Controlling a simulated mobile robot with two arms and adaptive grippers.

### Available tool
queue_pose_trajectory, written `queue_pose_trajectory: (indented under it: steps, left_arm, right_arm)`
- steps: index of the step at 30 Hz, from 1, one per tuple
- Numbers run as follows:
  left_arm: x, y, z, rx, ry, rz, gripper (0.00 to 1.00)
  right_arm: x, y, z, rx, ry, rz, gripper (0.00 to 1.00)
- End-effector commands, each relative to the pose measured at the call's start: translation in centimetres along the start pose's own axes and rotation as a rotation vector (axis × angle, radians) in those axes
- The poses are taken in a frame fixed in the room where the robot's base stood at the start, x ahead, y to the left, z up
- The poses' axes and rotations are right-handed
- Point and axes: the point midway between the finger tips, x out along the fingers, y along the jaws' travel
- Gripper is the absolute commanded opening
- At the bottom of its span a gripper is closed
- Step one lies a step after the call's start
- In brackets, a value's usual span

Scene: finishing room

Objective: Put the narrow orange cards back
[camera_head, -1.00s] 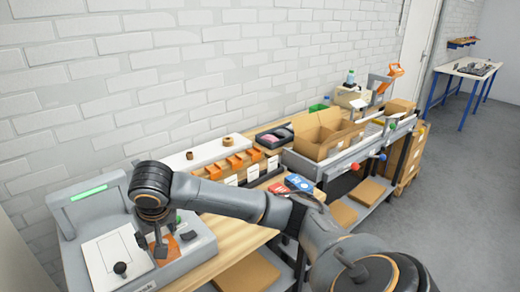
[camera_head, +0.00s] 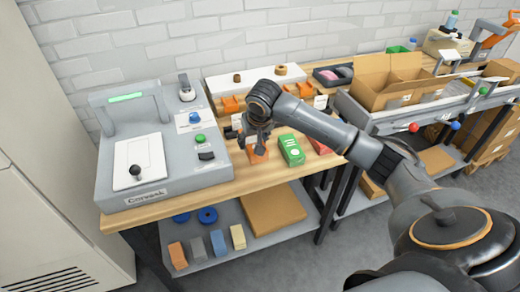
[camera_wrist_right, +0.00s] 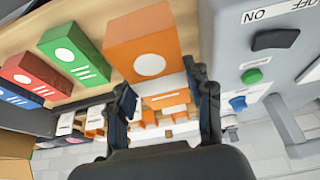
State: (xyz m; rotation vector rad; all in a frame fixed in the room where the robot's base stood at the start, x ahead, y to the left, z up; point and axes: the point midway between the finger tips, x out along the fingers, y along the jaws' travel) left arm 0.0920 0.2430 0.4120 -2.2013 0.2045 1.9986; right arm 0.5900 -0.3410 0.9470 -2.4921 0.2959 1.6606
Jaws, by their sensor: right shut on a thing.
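My right gripper (camera_head: 258,136) is over the wooden bench, just right of the grey machine, and is shut on an orange card box (camera_head: 258,154). In the right wrist view, the orange box (camera_wrist_right: 141,45) with a white circle sits at the fingers (camera_wrist_right: 165,100). A green box (camera_head: 291,150) lies beside it on the bench, with a small gap, and a red one (camera_head: 320,145) lies further right. I cannot tell whether the orange box touches the bench. My left gripper is out of view.
The grey machine (camera_head: 115,190) with knob and buttons stands close on the left. Behind are orange-fronted holders (camera_head: 230,104) and a white shelf (camera_head: 215,84). An open carton (camera_head: 385,85) stands to the right. Coloured blocks (camera_head: 198,249) are on the shelf below.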

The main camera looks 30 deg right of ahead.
Motion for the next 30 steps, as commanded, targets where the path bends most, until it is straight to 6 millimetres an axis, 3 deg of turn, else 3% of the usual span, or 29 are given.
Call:
queue_pose_trajectory:
  steps: [1, 6, 13, 18, 30]
  left_arm:
    - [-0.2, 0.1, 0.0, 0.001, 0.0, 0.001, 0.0]
    - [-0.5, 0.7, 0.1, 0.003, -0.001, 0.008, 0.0]
    - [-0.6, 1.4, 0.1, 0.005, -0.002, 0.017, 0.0]
    - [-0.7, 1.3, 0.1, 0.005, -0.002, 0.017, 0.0]
    - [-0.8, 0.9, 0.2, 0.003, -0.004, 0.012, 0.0]
  right_arm:
    - [1.3, 0.6, 0.0, 0.001, -0.006, 0.003, 0.12]
    - [4.3, 2.0, -0.5, 0.0, -0.002, 0.001, 0.12]
    - [6.3, 3.0, -0.8, -0.001, -0.002, 0.0, 0.12]
    - [8.6, 3.0, 0.2, -0.003, -0.004, 0.0, 0.12]
    - [9.3, 2.9, 0.5, -0.003, -0.001, -0.001, 0.12]
